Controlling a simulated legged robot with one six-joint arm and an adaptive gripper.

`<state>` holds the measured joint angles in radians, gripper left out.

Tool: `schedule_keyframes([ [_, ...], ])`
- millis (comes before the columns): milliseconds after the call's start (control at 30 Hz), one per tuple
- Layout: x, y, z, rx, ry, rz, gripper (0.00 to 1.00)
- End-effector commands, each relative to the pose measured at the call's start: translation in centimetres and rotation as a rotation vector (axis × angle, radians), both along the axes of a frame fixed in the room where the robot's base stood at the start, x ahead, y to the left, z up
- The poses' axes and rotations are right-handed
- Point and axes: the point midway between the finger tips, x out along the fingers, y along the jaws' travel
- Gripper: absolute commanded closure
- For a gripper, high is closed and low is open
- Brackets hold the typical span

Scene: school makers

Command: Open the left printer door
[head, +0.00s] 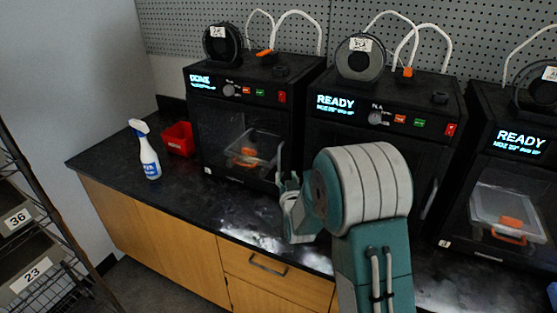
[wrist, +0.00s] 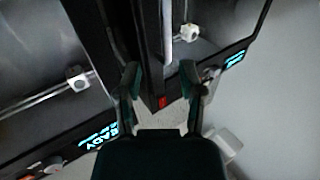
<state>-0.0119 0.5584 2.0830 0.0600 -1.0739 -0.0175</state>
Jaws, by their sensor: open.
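The left printer (head: 195,125) is a black box with a lit "DONE" display. Its clear front door (head: 222,134) looks shut, and a print with orange parts shows behind it. A pale upright handle (head: 279,160) is at the door's right edge. My gripper (head: 290,181) is in front of that edge, with its fingers open. In the wrist view, which is upside down, the open fingers (wrist: 159,72) flank the printer's dark edge. The pale handle (wrist: 166,20) lies beyond and between the fingertips; I see no grip on it.
A middle printer (head: 315,133) and a right printer (head: 480,130) both read "READY". A spray bottle (head: 146,150) and a red bin (head: 179,138) stand on the black counter (head: 190,205) left of the left printer. The counter in front of its door is clear.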

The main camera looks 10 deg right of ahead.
Motion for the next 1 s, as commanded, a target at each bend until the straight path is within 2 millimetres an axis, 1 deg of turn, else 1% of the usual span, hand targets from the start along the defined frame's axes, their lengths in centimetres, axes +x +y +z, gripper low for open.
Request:
schedule_keyframes([
  [33, 0.9, 0.2, -0.1, -0.001, 0.0, 0.001, 0.5],
  [200, 3.9, 0.5, -0.1, -0.005, 0.0, 0.001, 0.5],
  [300, 5.6, 0.6, -0.1, -0.007, 0.0, 0.001, 0.5],
  [433, 7.3, 0.4, -0.1, -0.005, 0.001, 0.002, 0.5],
  [533, 8.2, 0.2, 0.0, -0.004, 0.001, 0.002, 0.5],
  [633, 8.6, 0.0, 0.0, -0.003, 0.001, 0.002, 0.5],
  [900, 8.7, 0.3, 0.0, -0.005, 0.002, 0.001, 0.5],
  [967, 8.7, 0.3, 0.0, -0.005, 0.002, 0.001, 0.78],
  [1000, 8.7, 0.3, 0.0, -0.005, 0.002, 0.001, 0.96],
])
